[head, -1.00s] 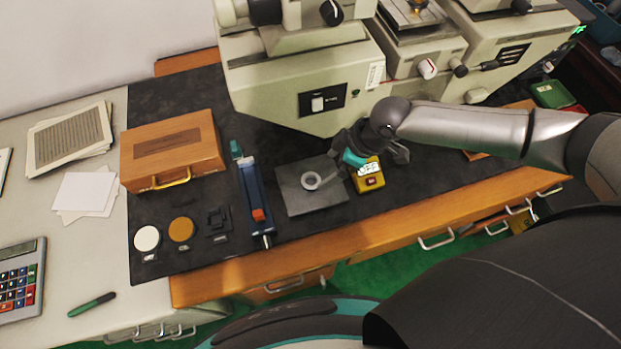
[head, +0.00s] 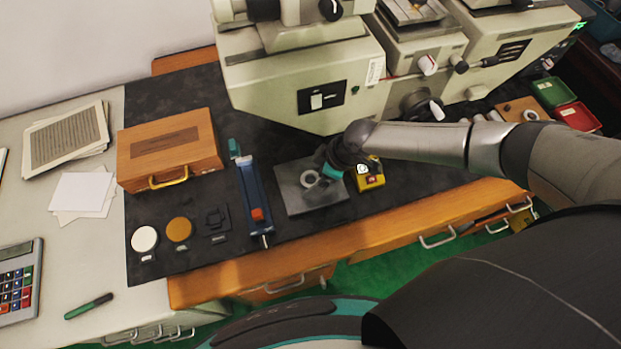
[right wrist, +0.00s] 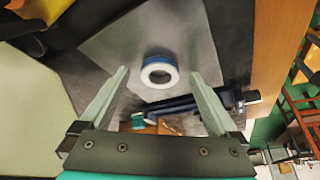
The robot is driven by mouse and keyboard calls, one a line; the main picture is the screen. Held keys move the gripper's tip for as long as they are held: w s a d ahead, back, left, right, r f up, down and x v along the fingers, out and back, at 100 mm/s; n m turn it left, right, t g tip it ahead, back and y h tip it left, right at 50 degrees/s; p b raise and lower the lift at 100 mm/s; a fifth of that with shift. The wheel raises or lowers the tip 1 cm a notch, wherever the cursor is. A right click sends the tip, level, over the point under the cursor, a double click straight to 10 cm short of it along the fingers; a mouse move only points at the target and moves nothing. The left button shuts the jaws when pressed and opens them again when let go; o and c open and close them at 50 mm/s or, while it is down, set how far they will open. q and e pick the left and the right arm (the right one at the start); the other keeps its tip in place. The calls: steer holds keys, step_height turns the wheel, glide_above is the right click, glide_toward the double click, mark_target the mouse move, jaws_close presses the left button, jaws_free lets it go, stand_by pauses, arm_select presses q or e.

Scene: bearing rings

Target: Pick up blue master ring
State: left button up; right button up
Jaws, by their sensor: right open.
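The blue master ring (right wrist: 160,72) lies on a grey plate (right wrist: 205,38), between and beyond my open fingers in the right wrist view. It shows a pale front face and a blue band on its side. In the head view the ring (head: 309,178) looks like a small pale ring on the grey plate (head: 300,205). My right gripper (head: 327,178) is at the right side of the ring in the head view, and partly covers the plate. In the right wrist view my right gripper (right wrist: 160,75) is open and empty, its two fingers apart. My left gripper is not in view.
A yellow gauge box (head: 371,180) stands just right of the plate. A blue bench tool (head: 252,195) lies to its left, with a wooden case (head: 168,148) beyond. A large beige machine (head: 300,85) stands behind.

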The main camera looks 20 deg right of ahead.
jaws_close()
stand_by(0.8)
